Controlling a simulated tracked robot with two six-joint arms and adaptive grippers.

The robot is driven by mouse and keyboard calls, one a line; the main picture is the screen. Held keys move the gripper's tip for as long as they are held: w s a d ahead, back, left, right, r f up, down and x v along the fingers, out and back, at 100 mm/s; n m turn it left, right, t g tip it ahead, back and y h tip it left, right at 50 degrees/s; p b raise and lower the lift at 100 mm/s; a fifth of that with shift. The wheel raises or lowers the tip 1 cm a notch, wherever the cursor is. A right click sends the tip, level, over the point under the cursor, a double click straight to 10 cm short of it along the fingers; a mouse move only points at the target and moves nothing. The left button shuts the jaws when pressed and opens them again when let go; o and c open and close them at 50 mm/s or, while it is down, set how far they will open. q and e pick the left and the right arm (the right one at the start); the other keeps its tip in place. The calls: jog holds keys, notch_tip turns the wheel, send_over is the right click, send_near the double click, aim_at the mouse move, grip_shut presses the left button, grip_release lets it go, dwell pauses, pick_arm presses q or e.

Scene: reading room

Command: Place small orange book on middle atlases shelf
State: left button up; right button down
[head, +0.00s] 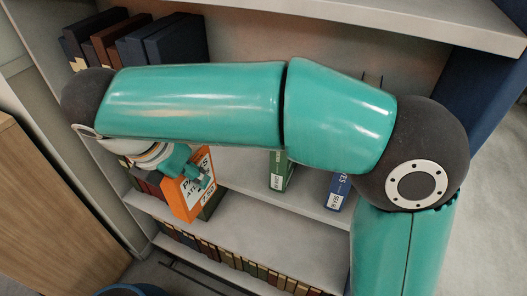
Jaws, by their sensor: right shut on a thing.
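The small orange book (187,199) is upright and slightly tilted at the left part of the middle shelf (308,200), with a white label on its face. My right gripper (203,176) is shut on it from above. The right arm reaches across the view and hides much of the shelf behind it. I cannot tell whether the book touches the shelf board. My left gripper is not in view.
Green (280,170) and blue (338,192) books stand farther right on the middle shelf. Dark books (172,40) stand on the shelf above. Rows of small books (230,259) fill the shelf below. A wooden panel (45,215) stands at the left.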

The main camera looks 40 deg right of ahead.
jog(key=shift+w+d, duration=0.15)
jog(key=shift+w, duration=0.15)
jog(key=shift+n, duration=0.3)
jog(key=w+d, duration=0.3)
jog(key=d, duration=0.2)
jog(key=w+d+f, duration=0.1)
jog(key=w+d, duration=0.2)
jog(key=d, duration=0.1)
jog(key=w+d, duration=0.3)
jog(key=d, duration=0.2)
jog(key=shift+d+f, duration=0.15)
jog(key=shift+d, duration=0.2)
jog(key=c, duration=0.7)
grip_release()
jog(key=shift+f, duration=0.1)
jog(key=shift+o, duration=0.2)
